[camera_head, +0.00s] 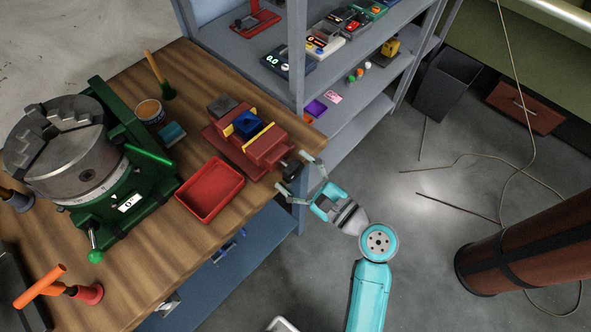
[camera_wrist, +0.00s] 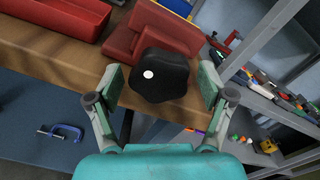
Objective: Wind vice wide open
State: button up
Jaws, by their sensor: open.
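The red vice (camera_head: 252,143) sits near the right edge of the wooden cart top. Yellow strips line its jaws and a blue block (camera_head: 246,124) sits between them. Its black knob (camera_head: 291,165) faces my gripper; in the wrist view the knob (camera_wrist: 160,75) is a dark lobed handle with a white dot. My gripper (camera_head: 300,173) is open at the cart's edge. In the wrist view its fingers (camera_wrist: 163,88) stand on either side of the knob, apart from it as far as I can tell. The red vice body (camera_wrist: 150,32) shows behind the knob.
A red tray (camera_head: 209,213) lies left of the vice, and a green rotary table with a grey chuck (camera_head: 70,148) stands farther left. A grey shelf unit (camera_head: 330,134) rises close behind the vice on the right. Floor around my arm is open.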

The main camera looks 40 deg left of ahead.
jog(key=c, duration=1.2)
jog(key=shift+o, duration=0.2)
jog(key=shift+n, duration=0.3)
